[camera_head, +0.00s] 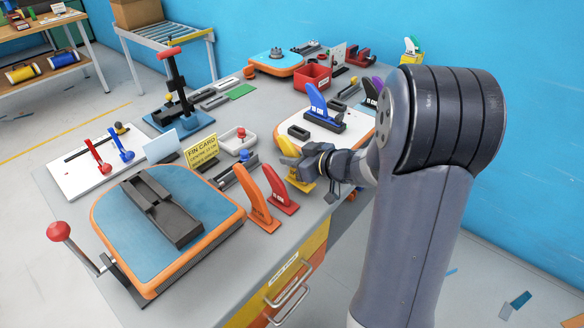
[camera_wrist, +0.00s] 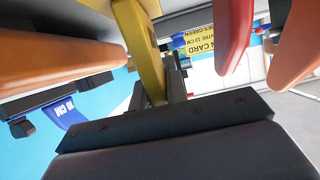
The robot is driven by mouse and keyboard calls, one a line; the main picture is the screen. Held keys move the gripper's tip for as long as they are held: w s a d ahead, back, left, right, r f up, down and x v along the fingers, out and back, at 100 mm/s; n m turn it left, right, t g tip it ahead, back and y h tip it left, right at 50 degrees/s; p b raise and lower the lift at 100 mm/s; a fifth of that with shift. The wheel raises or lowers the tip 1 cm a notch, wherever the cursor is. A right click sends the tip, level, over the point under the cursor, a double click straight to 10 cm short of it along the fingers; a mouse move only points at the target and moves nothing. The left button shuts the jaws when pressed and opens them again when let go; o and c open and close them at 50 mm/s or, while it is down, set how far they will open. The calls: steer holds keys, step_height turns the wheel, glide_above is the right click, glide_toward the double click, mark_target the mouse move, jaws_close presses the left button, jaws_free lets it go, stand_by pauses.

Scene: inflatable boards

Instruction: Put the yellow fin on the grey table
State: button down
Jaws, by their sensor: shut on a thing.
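The yellow fin (camera_head: 300,181) is upright at the right edge of the grey table (camera_head: 236,264), between the red fin and the rear board. My gripper (camera_head: 312,161) is shut on it, reaching in from the right, and hides its middle. In the wrist view the yellow fin (camera_wrist: 140,45) runs down from the top edge to the jaws. I cannot tell whether its base touches the table.
A red fin (camera_head: 279,190) and an orange fin (camera_head: 256,197) stand close to it on the near side. A blue fin (camera_head: 319,108) stands on the rear board (camera_head: 343,147). A yellow card (camera_head: 202,152) and a blue board (camera_head: 128,223) are to the left.

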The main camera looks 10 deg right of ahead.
steer(key=shift+f, duration=1)
steer(key=shift+f, duration=0.15)
steer(key=c, duration=1.4)
jaws_free()
steer(key=shift+s+d+r, duration=0.1)
steer(key=shift+d+r, duration=0.05)
steer(key=shift+r, duration=0.15)
steer(key=p+v, duration=0.1)
steer(key=v, duration=1)
steer(key=shift+s+p, duration=0.3)
steer(key=shift+r, duration=0.1)
